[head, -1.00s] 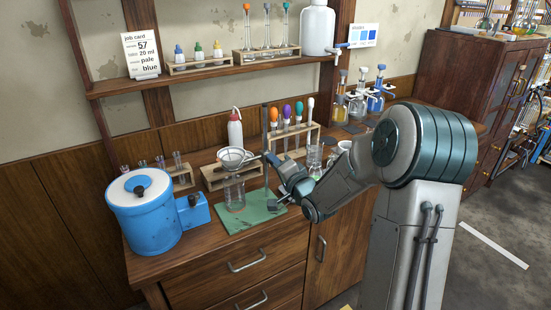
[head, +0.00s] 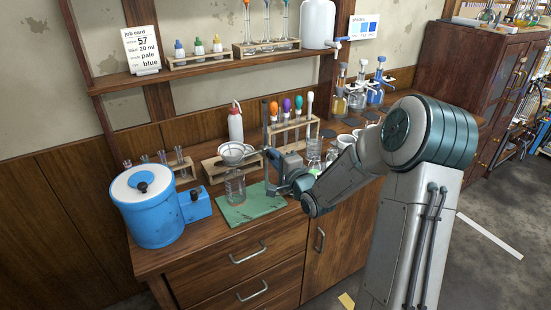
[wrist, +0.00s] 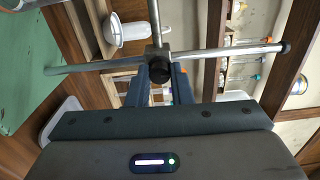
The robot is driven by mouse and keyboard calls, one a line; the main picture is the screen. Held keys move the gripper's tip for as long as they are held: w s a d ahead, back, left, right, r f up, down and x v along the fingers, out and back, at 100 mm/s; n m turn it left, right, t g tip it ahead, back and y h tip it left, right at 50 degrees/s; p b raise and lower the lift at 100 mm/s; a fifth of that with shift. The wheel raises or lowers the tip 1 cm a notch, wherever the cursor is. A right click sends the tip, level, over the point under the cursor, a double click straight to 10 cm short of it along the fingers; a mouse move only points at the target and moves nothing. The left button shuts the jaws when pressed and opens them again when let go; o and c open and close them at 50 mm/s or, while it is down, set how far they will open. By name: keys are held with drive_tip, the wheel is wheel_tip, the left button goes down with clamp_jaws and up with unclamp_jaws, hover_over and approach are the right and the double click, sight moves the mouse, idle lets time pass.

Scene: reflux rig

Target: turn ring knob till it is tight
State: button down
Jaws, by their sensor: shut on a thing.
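The ring knob (wrist: 159,72) is a small dark knob on the metal clamp block in the wrist view. My gripper (wrist: 160,80) has its two blue fingers on either side of the knob and is shut on it. The stand rod (wrist: 225,54) runs across the wrist view and stands upright in the head view (head: 265,125). The ring's thinner rod (wrist: 154,20) leaves the clamp towards the top of the wrist view. In the head view the knob is too small to make out.
The stand is on a green mat (head: 245,212). A blue canister (head: 150,215) is at the left, and a rack with coloured-bulb droppers (head: 290,133) stands behind. A white-red wash bottle (head: 235,125) is behind the funnel. Glassware (head: 314,152) stands close right of my wrist.

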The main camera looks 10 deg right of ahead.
drive_tip(key=c, duration=1.3)
unclamp_jaws()
drive_tip(key=b+v, duration=0.1)
drive_tip(key=v, duration=1.2)
drive_tip(key=shift+s, duration=0.35)
drive_tip(key=shift+d, duration=0.15)
